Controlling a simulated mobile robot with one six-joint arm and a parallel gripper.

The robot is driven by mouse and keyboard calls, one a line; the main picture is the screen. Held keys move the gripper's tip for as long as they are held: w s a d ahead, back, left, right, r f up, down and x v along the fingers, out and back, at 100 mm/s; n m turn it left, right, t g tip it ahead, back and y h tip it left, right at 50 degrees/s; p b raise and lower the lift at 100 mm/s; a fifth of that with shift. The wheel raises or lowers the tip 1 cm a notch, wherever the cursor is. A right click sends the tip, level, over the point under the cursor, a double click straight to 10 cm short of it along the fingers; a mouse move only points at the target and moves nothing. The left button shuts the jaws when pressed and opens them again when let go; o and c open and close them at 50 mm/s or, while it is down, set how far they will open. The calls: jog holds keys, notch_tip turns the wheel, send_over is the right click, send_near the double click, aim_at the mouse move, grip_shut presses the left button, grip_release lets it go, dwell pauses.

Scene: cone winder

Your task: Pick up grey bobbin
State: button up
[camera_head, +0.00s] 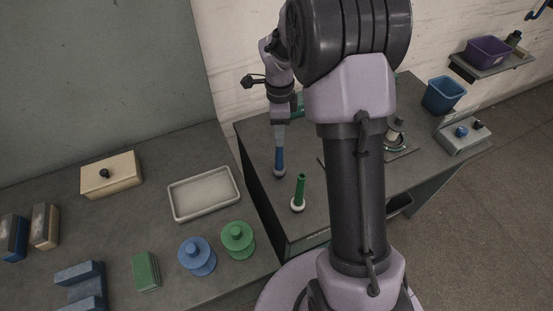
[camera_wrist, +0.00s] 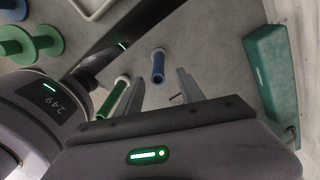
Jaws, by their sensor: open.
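My gripper (camera_head: 281,128) hangs downward over the right-hand table; its two fingers also show apart and empty in the wrist view (camera_wrist: 161,78). A slim blue bobbin (camera_head: 280,162) with a pale base stands just below the fingers. In the wrist view, the blue bobbin (camera_wrist: 158,67) appears just beyond and between the fingertips. A slim green bobbin (camera_head: 300,188) on a white base stands nearby, and shows left of the fingers in the wrist view (camera_wrist: 114,98). I cannot make out a grey bobbin in either view.
The left table holds a pale tray (camera_head: 171,206), blue (camera_head: 197,258) and green (camera_head: 237,239) flanged spools, and a cream box (camera_head: 111,175). A green block (camera_wrist: 268,75) stands right of the fingers. A blue bin (camera_head: 443,95) is at the far right. My arm hides part of the right-hand table.

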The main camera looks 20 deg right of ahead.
aim_at(278, 149)
jog(key=f+b, duration=0.1)
jog(key=f, duration=0.3)
jog(key=f+b, duration=0.1)
jog(key=f, duration=0.3)
jog(key=shift+s+a, duration=0.1)
jog(key=shift+a, duration=0.1)
jog(key=shift+r, duration=0.1)
jog(key=shift+c, duration=1.1)
grip_shut()
